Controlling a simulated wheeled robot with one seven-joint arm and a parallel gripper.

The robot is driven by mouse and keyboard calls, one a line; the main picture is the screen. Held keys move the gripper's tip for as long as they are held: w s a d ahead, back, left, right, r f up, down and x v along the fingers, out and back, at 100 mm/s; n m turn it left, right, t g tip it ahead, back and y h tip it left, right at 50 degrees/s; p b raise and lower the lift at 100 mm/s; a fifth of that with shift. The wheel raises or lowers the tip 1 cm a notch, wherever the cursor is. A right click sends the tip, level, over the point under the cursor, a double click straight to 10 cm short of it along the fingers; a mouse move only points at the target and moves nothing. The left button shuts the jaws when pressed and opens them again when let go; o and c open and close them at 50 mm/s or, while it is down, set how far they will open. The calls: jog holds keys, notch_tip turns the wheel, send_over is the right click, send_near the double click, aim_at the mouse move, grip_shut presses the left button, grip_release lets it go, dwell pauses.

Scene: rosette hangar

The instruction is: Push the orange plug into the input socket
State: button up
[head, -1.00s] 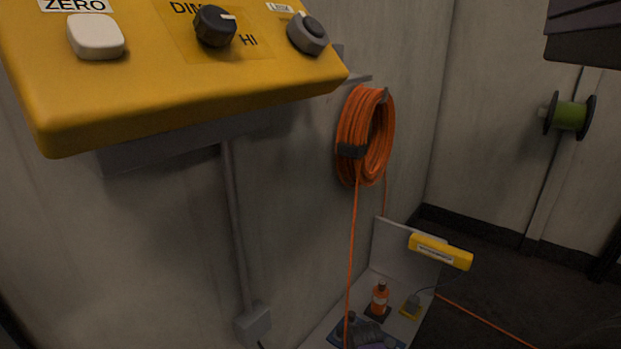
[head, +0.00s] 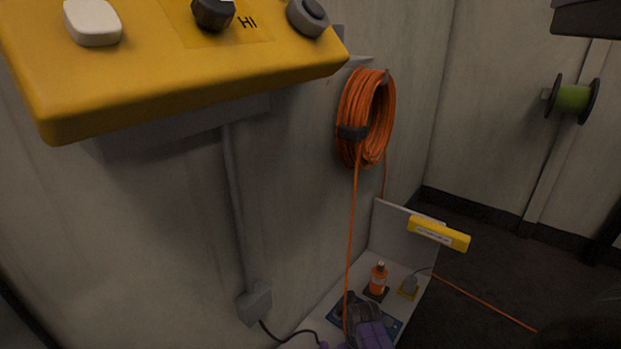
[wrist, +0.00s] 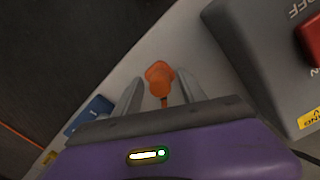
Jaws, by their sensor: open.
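In the wrist view the orange plug (wrist: 160,73) shows between the two grey fingers of my open gripper (wrist: 158,78), with a gap to each finger. A short orange lead runs from it back toward my purple gripper body. In the head view my gripper (head: 363,310) is low at the bottom edge, over the pale bench, and hides what lies beneath it. The plug cannot be made out there. I cannot identify the input socket in either view.
A grey box (wrist: 256,62) with a red switch stands close right of my gripper. The orange cable coil (head: 368,118) hangs on the wall; a yellow console (head: 180,80) overhangs at left.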

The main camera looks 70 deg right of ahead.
grip_shut()
dwell(1.0)
jog(key=shift+r, duration=0.15)
dwell(0.5)
jog(key=shift+r+p, duration=2.85)
jog(key=shift+p, duration=0.3)
